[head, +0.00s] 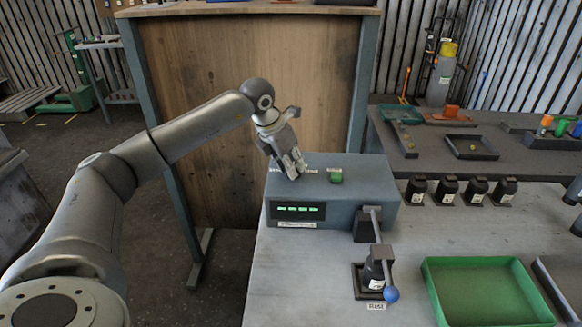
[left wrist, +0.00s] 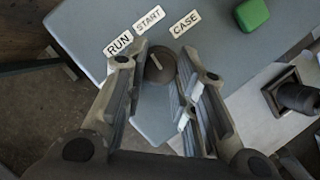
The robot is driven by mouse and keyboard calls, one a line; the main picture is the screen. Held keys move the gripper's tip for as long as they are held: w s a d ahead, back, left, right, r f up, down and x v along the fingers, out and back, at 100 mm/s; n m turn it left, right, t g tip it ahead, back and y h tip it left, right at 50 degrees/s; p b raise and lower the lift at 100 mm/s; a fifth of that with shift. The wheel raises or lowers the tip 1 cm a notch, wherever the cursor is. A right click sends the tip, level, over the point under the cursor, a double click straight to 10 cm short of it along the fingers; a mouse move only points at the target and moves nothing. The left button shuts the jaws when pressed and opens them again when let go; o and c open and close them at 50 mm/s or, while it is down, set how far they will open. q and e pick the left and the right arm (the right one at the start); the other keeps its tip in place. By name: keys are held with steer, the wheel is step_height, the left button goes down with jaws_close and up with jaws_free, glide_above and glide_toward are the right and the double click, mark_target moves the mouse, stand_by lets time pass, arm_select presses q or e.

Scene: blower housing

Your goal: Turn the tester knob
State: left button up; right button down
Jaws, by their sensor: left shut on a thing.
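The tester (head: 345,197) is a blue-grey box on the table, with a lit green display on its front and a green button (head: 336,175) on top. The tester knob (left wrist: 160,68) is dark and round with a pale pointer line, beside the labels RUN, START and CASE. My left gripper (head: 292,172) reaches down onto the tester's top left part. In the left wrist view my left gripper (left wrist: 162,66) has a finger on each side of the knob and is shut on it. In the head view the fingers hide the knob. Dark parts at the right edge may be my right gripper.
A lever with a blue ball (head: 391,294) stands before the tester, by a black part in a fixture. A green tray (head: 485,292) lies to its right. Several black parts (head: 446,190) stand in a row behind. A wooden panel (head: 245,110) rises behind my left arm.

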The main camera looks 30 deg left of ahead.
arm_select(q)
steer(key=shift+w+a+m+g+h, duration=0.15)
steer(key=shift+m+h, duration=0.15)
steer(key=shift+m, duration=0.55)
steer(key=shift+m+g+h, duration=0.15)
steer(key=shift+m+h, duration=0.15)
steer(key=shift+m, duration=0.55)
steer(key=o, duration=1.1)
steer(key=shift+c, duration=0.2)
steer(key=v, duration=1.2)
